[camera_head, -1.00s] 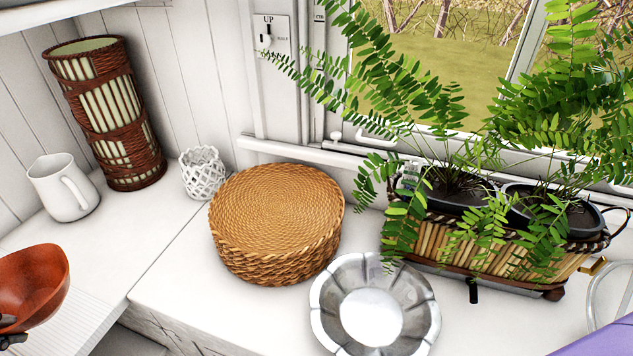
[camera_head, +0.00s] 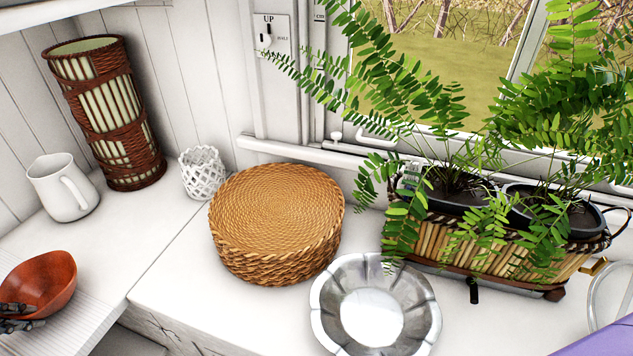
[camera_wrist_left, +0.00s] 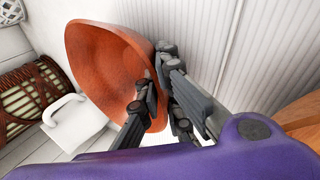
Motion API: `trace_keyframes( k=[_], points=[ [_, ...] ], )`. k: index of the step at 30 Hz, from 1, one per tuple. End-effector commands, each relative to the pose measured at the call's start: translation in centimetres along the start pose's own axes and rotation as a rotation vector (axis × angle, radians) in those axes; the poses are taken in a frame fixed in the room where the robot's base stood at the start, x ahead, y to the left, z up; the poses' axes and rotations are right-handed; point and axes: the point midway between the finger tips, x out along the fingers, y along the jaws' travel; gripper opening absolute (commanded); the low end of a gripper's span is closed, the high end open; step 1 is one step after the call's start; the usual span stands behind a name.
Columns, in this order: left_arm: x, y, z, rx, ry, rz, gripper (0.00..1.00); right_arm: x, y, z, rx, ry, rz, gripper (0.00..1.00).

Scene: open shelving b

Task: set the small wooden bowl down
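The small wooden bowl (camera_head: 44,280) is reddish brown and sits at the lower left in the head view, at the white counter. Whether the bowl's underside touches the counter is hard to tell.
A white pitcher (camera_head: 62,190), a tall wicker-wrapped vase (camera_head: 105,115) and a white lattice cup (camera_head: 202,175) stand behind the bowl. A round woven basket (camera_head: 277,220), a silver fluted dish (camera_head: 420,318) and a fern planter (camera_head: 480,245) are to the right. Counter between pitcher and basket is clear.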

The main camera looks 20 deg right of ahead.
Motion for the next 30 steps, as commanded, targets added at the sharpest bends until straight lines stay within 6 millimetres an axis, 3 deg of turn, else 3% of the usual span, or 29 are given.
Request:
trace_keyframes(
  k=[12, 17, 30],
  points=[
    [0.9, -0.5, 0.0, 0.002, 0.001, -0.001, 0.00, 0.3, -0.1, 0.3, -0.001, -0.002, -0.002, 0.40],
    [0.8, -0.5, 0.0, 0.001, 0.001, 0.000, 0.23, 0.2, -0.1, 0.2, -0.001, -0.001, -0.002, 0.40],
    [-0.2, -0.2, -0.1, 0.002, 0.004, 0.002, 0.23, 0.0, -0.1, -0.3, 0.000, 0.005, -0.001, 0.40]
  ],
)
